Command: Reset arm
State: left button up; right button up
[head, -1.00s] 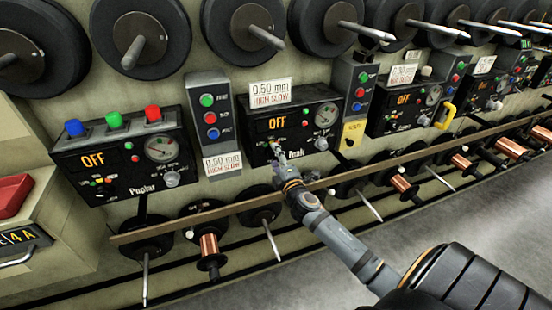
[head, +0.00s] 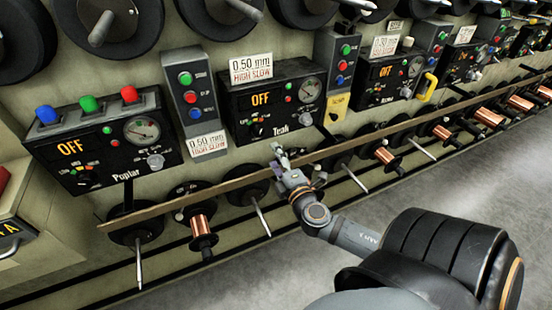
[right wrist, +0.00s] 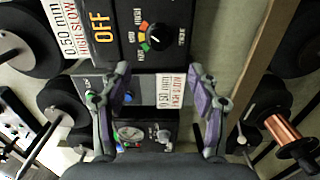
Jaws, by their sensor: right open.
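My right gripper (head: 280,160) is in front of the wooden rail, just below the Teak control box (head: 272,98), and apart from it. In the right wrist view its two fingers (right wrist: 163,100) are spread with nothing between them. The Teak box reads OFF, with a gauge at its upper right and a selector with coloured marks at its lower left. That selector knob (right wrist: 156,43) shows at the top of the right wrist view. My right arm comes in from the lower right. My left gripper is in no view.
The Poplar box (head: 105,145), also OFF, has blue, green and red buttons on top. A wooden rail (head: 165,203) runs along the wall above spindles and copper spools (head: 203,232). Large black spools line the wall above. The grey floor (head: 490,200) at right is clear.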

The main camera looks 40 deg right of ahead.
dwell(0.4)
jog(key=s+d+f+m+g+p, duration=0.2)
jog(key=d+f+g, duration=0.15)
jog(key=f, duration=0.55)
jog(key=s+d+f+m+g+p, duration=0.2)
jog(key=d+f+g, duration=0.15)
jog(key=f, duration=0.65)
jog(key=s+f+m+g+p, duration=0.35)
jog(key=s+f, duration=0.55)
jog(key=f, duration=0.3)
jog(key=s+a+f+m+g+y+p, duration=0.1)
jog(key=s+a+f, duration=0.3)
jog(key=s, duration=0.4)
jog(key=s+a+f+m+g+y+p, duration=0.1)
jog(key=s+a+f+m, duration=0.3)
jog(key=s, duration=0.4)
jog(key=s+a+f+m+g+y+p, duration=0.1)
jog(key=s+a+f+m+g+p, duration=0.1)
jog(key=s+a+f, duration=0.3)
jog(key=s+f+g, duration=0.1)
jog(key=s, duration=0.2)
jog(key=shift+s+g+y, duration=0.2)
jog(key=shift+g+y, duration=0.1)
jog(key=shift+g, duration=0.05)
